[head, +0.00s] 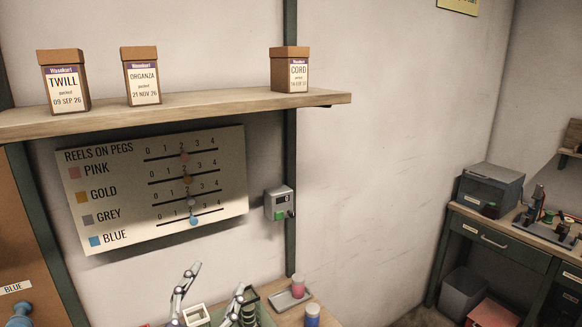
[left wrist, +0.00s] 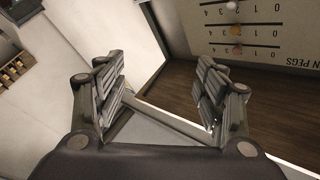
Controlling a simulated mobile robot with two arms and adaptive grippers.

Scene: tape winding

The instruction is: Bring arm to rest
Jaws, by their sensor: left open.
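My left gripper (head: 218,277) rises at the bottom of the head view, its two grey jointed fingers spread apart in front of the wall. In the left wrist view the same gripper (left wrist: 158,80) shows both fingers wide apart with nothing between them. The rest of the left arm is cut off by the lower edge of the head view. My right gripper shows in neither view.
A wall shelf (head: 200,108) holds three boxes above a reel chart (head: 120,190). Below, a bench (head: 320,318) carries a small tray (head: 281,303) with a pink reel, and a blue reel (head: 312,315). A workbench (head: 505,240) stands at right.

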